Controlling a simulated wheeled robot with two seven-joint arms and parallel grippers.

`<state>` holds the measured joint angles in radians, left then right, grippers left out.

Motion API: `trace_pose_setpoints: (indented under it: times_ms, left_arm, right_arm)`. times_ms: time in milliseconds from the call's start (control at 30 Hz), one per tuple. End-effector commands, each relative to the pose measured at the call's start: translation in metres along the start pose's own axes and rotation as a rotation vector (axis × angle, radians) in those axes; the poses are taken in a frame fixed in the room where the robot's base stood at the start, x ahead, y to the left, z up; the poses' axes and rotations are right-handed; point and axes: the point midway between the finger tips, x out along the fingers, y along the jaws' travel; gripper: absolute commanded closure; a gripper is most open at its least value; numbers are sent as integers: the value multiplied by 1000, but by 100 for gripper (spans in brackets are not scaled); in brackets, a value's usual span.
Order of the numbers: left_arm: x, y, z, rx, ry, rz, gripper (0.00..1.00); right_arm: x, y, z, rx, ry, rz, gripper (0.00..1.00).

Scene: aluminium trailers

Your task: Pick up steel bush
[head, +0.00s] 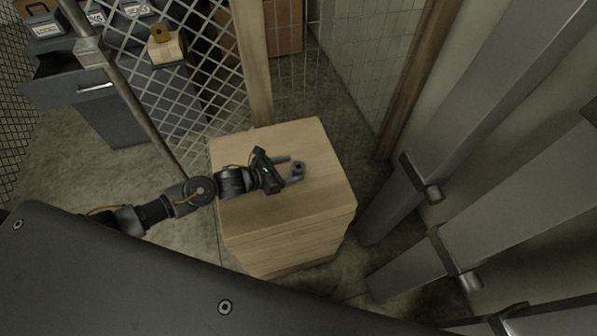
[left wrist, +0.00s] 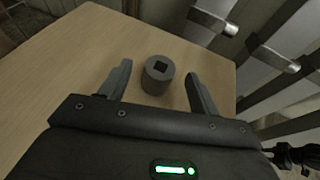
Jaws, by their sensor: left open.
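The steel bush (left wrist: 157,75) is a short grey cylinder with a square hole in its top. It stands upright on the wooden block (left wrist: 60,60). In the head view the bush (head: 299,167) is small and dark, on top of the wooden block (head: 325,190). My left gripper (head: 290,168) is open, its two fingers pointing right along the block's top. In the left wrist view the left gripper's fingers (left wrist: 160,85) stand on either side of the bush, with a visible gap on each side. My right gripper is not seen in the head view.
Grey metal beams (head: 480,90) lean at the right, close to the block. A wire mesh fence (head: 180,90) and a wooden post (head: 252,60) stand behind. A grey drawer cabinet (head: 85,90) stands at the back left. The block's top around the bush is bare.

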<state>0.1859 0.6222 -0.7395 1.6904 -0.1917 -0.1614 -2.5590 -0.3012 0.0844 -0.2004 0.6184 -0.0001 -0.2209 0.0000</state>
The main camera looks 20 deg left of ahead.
Motion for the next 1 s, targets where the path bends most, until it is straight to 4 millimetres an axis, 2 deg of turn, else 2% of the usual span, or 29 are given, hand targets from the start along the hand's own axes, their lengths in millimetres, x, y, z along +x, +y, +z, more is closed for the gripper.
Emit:
trace_pose_setpoints:
  times_ms: [233,533,833,867,1000]
  left_arm:
    - [10,0,-1,0,-1,-1,38]
    - [52,-1,-5,0,-2,-2,38]
    - [56,0,-4,1,0,-2,38]
    - [56,0,-4,1,0,-2,39]
    - [56,-1,-4,1,0,-2,57]
  right_arm:
    - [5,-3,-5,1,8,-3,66]
    - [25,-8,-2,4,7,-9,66]
    - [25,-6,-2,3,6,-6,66]
    - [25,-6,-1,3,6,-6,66]
    - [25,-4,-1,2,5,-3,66]
